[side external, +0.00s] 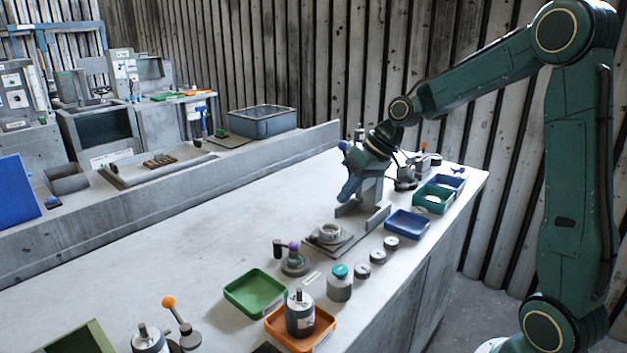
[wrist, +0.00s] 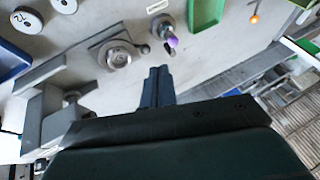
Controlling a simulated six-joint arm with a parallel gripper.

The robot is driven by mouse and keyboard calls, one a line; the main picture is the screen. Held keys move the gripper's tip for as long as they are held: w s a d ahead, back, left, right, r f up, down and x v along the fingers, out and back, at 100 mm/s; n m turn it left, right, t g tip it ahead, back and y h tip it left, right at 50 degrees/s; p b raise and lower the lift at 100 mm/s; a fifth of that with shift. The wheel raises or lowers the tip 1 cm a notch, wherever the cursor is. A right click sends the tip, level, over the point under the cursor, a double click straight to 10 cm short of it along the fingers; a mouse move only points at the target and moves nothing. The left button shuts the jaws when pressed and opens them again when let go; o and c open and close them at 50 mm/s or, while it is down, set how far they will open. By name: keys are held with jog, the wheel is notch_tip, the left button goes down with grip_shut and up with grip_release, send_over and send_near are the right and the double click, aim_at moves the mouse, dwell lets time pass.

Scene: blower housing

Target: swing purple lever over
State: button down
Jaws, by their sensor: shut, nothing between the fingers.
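The purple lever (side external: 294,247) is a short post with a purple knob on a round grey base, standing on the bench left of the housing fixture. In the wrist view its purple knob (wrist: 172,41) shows above and slightly right of the fingertips, apart from them. My gripper (side external: 347,190) is blue, shut and empty, and hangs above the bench to the right of and behind the lever. In the wrist view the closed fingers (wrist: 159,72) point toward the lever. The round grey housing (side external: 330,233) sits on a flat plate beside the lever.
A teal-capped jar (side external: 340,282) and several grey discs (side external: 377,257) line the front edge. A lever with an orange knob (side external: 169,302) stands farther left.

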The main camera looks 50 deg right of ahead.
jog(key=shift+y, duration=0.4)
jog(key=w+d+f, duration=0.2)
jog(key=shift+w+d+f, duration=0.2)
jog(key=shift+d+f, duration=0.1)
jog(key=shift+d, duration=0.1)
jog(key=x, duration=0.9)
jog(key=shift+w+a+f, duration=0.15)
jog(key=shift+w+f, duration=0.1)
jog(key=shift+w+a+f, duration=0.15)
jog(key=shift+a, duration=0.35)
jog(key=shift+w+a+f, duration=0.1)
jog(key=shift+a+f, duration=0.05)
jog(key=shift+a, duration=0.35)
jog(key=shift+w+a+f, duration=0.1)
jog(key=shift+a, duration=0.4)
jog(key=shift+w+a+f, duration=0.1)
jog(key=shift+a, duration=0.35)
